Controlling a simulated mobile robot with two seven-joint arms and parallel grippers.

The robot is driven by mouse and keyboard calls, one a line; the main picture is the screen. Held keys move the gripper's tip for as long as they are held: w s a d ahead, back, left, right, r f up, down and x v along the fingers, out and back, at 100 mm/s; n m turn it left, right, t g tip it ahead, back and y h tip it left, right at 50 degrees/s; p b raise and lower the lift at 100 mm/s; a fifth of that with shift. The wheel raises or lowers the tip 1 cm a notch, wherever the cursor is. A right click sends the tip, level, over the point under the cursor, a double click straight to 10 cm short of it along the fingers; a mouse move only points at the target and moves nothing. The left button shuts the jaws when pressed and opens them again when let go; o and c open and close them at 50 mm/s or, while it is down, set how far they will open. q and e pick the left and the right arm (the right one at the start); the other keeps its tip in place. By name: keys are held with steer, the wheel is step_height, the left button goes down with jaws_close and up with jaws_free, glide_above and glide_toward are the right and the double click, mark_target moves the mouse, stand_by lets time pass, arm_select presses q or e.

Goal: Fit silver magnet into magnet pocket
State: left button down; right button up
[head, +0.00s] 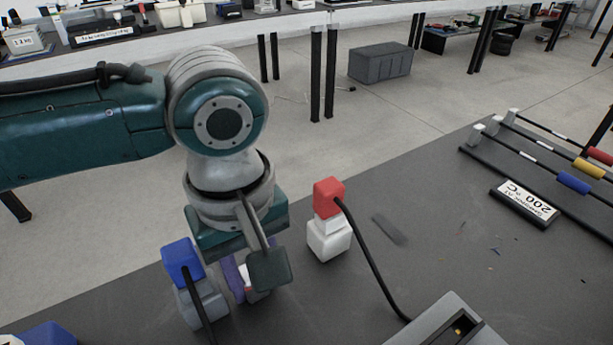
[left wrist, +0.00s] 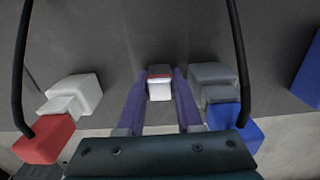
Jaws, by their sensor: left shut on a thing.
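My left gripper (head: 247,286) points down over the dark table between the blue-capped and red-capped blocks. In the left wrist view its two purple fingers (left wrist: 161,76) are shut on a small silver-white block with a red band, seemingly the silver magnet (left wrist: 160,91). In the head view only a bit of the magnet (head: 255,296) shows behind the gripper. I cannot make out a magnet pocket for certain; a grey housing (head: 428,331) with a dark slot is cut off at the lower right. My right gripper is not in view.
A red plug (head: 328,196) with a black cable sits on a white block (head: 328,241); a blue plug (head: 181,260) sits on a grey block (head: 203,304). The table between is mostly clear.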

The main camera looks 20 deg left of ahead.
arm_select(q)
steer(key=shift+f, duration=0.15)
steer(key=c, duration=0.8)
jaws_free()
steer(key=shift+c, duration=0.2)
